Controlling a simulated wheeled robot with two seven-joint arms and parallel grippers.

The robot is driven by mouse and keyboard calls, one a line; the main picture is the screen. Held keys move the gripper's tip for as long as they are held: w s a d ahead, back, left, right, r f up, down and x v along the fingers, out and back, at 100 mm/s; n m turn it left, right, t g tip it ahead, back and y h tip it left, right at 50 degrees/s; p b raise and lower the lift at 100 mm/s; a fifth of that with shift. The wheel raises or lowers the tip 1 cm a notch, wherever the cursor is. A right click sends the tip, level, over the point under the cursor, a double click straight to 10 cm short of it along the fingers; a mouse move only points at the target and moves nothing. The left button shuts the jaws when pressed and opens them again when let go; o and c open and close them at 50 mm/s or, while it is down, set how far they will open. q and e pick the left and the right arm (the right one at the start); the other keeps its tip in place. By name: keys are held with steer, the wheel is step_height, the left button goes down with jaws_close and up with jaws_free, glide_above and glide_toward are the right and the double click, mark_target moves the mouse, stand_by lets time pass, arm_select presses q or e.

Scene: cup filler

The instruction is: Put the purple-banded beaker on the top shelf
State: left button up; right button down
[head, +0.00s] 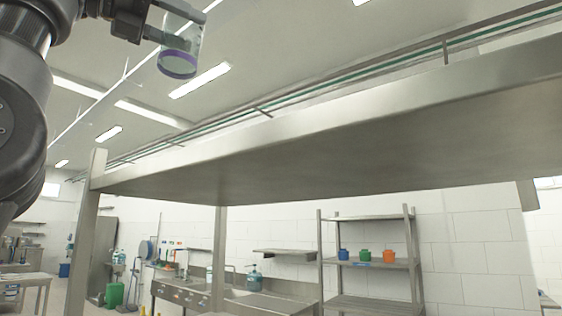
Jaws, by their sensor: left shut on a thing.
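The purple-banded beaker (182,52) is clear, with a purple band near its lower end, and shows at the top left of the head view. My left gripper (172,38) is shut on it and holds it up in the air, to the left of and above the front edge of the steel shelf (300,131). The shelf is seen from below, so its upper surface is hidden. The upper part of the beaker is cut by the top edge of the picture. My right gripper is not in view.
Steel posts (84,235) carry the shelf. A rail (300,90) runs above its edge. Farther back stand a sink counter (185,293) and a rack (372,264) with several small coloured containers. The air left of the shelf is free apart from my arm.

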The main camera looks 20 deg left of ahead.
arm_select(q)
steer(key=shift+w+f, duration=0.25)
steer(key=shift+w, duration=0.05)
steer(key=shift+w+f, duration=3.1)
steer(key=shift+w, duration=0.2)
steer(key=shift+w+f, duration=3.05)
steer(key=shift+w, duration=0.2)
steer(key=shift+s+f, duration=0.1)
steer(key=shift+s, duration=0.1)
